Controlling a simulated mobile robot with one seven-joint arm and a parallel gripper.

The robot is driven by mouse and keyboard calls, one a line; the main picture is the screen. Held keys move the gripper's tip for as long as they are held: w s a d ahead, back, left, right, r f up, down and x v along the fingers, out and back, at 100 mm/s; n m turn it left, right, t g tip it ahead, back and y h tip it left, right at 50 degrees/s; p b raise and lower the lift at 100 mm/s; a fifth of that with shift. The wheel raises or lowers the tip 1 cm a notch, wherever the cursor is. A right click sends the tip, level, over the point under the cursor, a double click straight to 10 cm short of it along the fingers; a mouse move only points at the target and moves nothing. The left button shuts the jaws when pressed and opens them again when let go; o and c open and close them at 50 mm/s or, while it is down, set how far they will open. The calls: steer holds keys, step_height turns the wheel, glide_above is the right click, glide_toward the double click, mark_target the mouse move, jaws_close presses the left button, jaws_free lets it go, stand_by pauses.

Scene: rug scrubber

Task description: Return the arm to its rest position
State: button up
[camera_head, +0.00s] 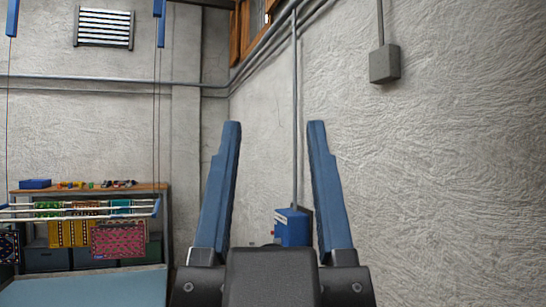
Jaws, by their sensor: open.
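My gripper (274,130) is in the lower middle of the head view. Its two blue fingers point up and stand wide apart, with a black body below them. Nothing is held between the fingers. Behind the gap the grey wall shows, well beyond the fingertips. The rest of my arm is hidden below the frame's edge.
A workbench (150,187) with small items stands at the left back. In front of it hangs a rack (90,211) with colourful rugs (118,239). A blue box (291,228) is seen between the fingers. A grey electrical box (384,64) is on the right wall.

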step_height(320, 180, down, 7)
steer(key=b, duration=0.6)
steer(key=shift+w+b, duration=0.15)
steer(key=shift+b, duration=0.2)
stand_by(0.3)
